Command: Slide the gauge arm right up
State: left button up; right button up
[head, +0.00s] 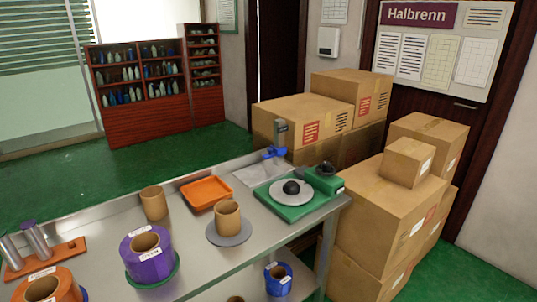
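A green-based device (298,207) sits at the right end of the steel table (120,212). On it lies a round grey disc (280,194) with a black knob (292,187) at its middle. A black round part (325,169) stands at its back right. Behind it a grey upright post (281,133) carries a blue piece (274,153) low down, sticking out to the left. This blue piece may be the gauge arm; I cannot tell for certain. Neither of my grippers is in view.
On the table are an orange tray (206,191), cardboard tubes (154,203), a purple roll (146,254), an orange roll (42,288) and a rack of metal cylinders (45,256). Stacked cartons (390,207) crowd the table's right end. A blue roll (278,279) lies on the lower shelf.

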aim_at(270, 153)
jog(key=i+u, duration=0.1)
jog(key=u, duration=0.25)
jog(key=i+l+u, duration=0.1)
jog(key=u, duration=0.25)
jog(key=i+u, duration=0.15)
jog(key=u, duration=0.2)
jog(key=k+l, duration=0.05)
